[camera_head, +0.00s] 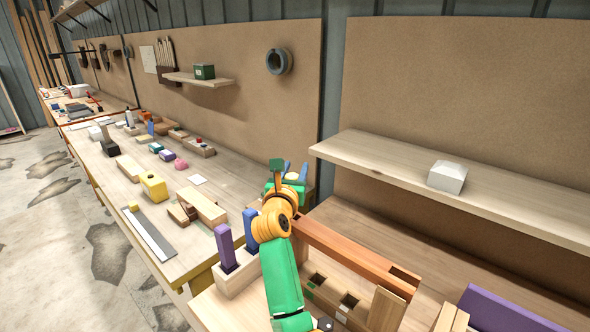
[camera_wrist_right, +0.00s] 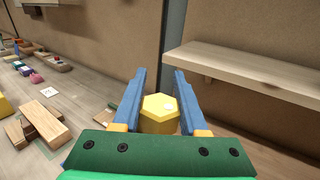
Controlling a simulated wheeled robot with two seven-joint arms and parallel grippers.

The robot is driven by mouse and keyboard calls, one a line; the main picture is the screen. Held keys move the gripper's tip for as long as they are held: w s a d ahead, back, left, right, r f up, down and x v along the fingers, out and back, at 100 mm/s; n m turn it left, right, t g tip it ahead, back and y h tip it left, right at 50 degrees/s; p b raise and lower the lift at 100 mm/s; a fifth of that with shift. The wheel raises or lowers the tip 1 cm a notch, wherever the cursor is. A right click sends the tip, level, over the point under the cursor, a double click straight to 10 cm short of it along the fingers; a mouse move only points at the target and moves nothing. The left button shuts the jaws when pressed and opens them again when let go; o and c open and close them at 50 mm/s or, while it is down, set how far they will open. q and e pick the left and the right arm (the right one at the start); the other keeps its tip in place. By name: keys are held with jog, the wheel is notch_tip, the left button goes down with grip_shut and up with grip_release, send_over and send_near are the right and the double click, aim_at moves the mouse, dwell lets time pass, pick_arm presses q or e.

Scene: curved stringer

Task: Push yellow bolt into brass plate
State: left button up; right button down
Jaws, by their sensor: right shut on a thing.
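My right gripper (camera_head: 291,173) has blue fingers and reaches out over the bench, away from the head camera. In the right wrist view its fingers (camera_wrist_right: 160,100) are shut on a yellow bolt (camera_wrist_right: 159,113), whose hexagonal head faces the camera. The bolt's head also shows small between the fingers in the head view (camera_head: 293,176). The bolt's far end is hidden behind its head. I cannot clearly make out the brass plate in either view. My left gripper is not in view.
A wooden frame with a long orange-brown rail (camera_head: 350,252) and square sockets stands right of my arm. A wooden holder (camera_head: 238,280) carries upright purple (camera_head: 225,248) and blue (camera_head: 250,230) pieces. A shelf (camera_head: 480,195) with a white block (camera_head: 446,177) juts out on the right.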

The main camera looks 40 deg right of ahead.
jog(key=shift+f+b, duration=3.15)
jog(key=shift+f, duration=0.55)
jog(key=shift+c, duration=1.8)
grip_release()
jog(key=b+v, duration=0.2)
jog(key=v, duration=0.4)
jog(key=shift+s+a+f, duration=0.1)
jog(key=shift+s+a, duration=0.05)
jog(key=shift+a, duration=0.1)
jog(key=shift+s+a, duration=0.2)
jog(key=shift+a, duration=0.1)
jog(key=shift+d, duration=0.1)
